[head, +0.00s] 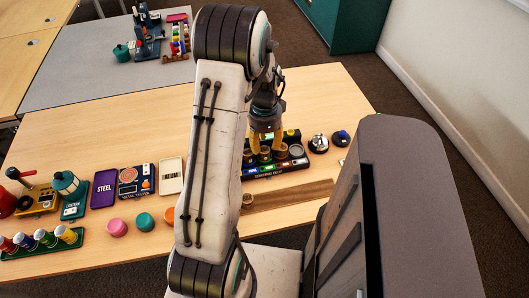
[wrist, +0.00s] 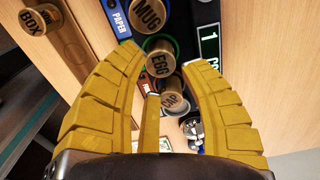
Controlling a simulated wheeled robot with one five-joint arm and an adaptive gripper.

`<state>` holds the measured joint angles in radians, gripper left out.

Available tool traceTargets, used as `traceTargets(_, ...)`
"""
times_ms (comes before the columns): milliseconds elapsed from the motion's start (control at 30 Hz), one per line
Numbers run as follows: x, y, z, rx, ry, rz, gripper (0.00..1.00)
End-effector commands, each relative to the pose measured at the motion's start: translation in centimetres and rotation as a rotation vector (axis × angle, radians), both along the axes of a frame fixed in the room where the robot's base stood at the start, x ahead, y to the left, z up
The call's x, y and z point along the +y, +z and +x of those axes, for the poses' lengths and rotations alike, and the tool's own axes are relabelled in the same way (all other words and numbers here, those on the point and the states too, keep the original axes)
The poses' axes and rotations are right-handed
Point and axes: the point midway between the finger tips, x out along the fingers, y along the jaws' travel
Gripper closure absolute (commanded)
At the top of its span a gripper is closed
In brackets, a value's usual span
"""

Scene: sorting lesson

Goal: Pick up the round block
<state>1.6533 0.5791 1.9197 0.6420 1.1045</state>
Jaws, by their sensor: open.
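My gripper (head: 265,142) is over the black sorting tray (head: 262,172) in the head view, its yellow fingers pointing down. In the wrist view my gripper (wrist: 155,62) is open, with a brass-coloured round block marked EGG (wrist: 159,65) between or just beyond its fingertips; I cannot tell whether they touch it. A similar block marked MUG (wrist: 149,12) is above it, and one that seems marked CAN (wrist: 172,101) shows below, between the fingers. A block marked BOX (wrist: 34,22) stands apart at upper left. No single block is marked simply as the round one.
A dark wooden strip (head: 290,196) lies in front of the tray. Pink (head: 117,227) and teal (head: 145,221) round pieces lie at left, near a purple STEEL card (head: 104,187). A silver bell-like object (head: 318,143) stands right of the tray. My arm hides the table's middle.

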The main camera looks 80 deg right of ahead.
Motion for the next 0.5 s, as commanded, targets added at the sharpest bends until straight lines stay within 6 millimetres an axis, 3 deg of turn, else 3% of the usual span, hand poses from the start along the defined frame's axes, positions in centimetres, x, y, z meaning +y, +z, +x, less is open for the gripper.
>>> traceTargets(200, 0.0, -2.7, 0.1, 0.0, 0.001, 0.004, 0.6)
traceTargets(500, 0.0, -3.7, 0.1, 0.0, 0.001, 0.001, 0.6)
